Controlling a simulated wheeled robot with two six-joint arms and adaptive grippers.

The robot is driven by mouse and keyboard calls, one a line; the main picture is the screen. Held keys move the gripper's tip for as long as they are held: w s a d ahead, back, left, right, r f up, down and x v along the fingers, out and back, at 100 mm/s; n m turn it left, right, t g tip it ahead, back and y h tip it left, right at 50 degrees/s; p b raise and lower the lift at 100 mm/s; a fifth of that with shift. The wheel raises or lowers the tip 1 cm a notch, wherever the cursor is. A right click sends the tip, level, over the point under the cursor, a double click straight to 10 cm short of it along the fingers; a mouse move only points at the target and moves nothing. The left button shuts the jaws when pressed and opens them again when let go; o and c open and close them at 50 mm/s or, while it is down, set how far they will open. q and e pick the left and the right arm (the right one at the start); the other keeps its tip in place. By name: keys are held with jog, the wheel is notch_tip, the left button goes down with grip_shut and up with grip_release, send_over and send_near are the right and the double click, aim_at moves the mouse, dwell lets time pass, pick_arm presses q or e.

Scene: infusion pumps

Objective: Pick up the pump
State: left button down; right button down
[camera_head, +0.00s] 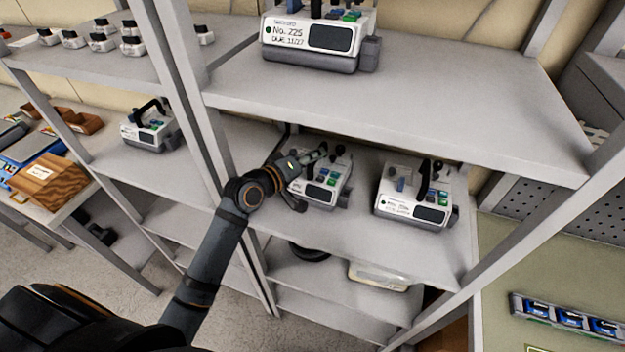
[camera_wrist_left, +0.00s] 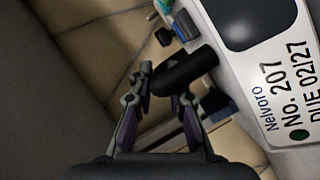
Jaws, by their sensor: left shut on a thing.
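A white and grey infusion pump (camera_head: 318,190) stands on the middle shelf (camera_head: 380,235), partly hidden by my left arm. My left gripper (camera_head: 315,155) is at the top of this pump, shut on its black handle. In the left wrist view the black handle (camera_wrist_left: 188,72) lies between the fingers of the left gripper (camera_wrist_left: 165,88). My right gripper is not in view.
A similar pump (camera_head: 413,198) stands close on the right on the same shelf. Another pump (camera_head: 315,35), No. 225, stands on the upper shelf (camera_head: 400,100) above. A further pump (camera_head: 150,130) stands on the left rack. A shelf post (camera_head: 190,90) rises just left of my arm.

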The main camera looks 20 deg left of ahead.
pick_arm(q)
jog(key=shift+r, duration=0.3)
notch_tip(320, 180, up, 9)
jog(key=shift+f+b, duration=0.1)
jog(key=shift+b, duration=0.35)
jog(key=shift+w+r, duration=0.1)
jog(key=shift+r, duration=0.2)
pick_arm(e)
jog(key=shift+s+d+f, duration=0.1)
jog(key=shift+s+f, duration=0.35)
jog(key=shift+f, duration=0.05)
pick_arm(q)
jog(key=shift+a+f, duration=0.1)
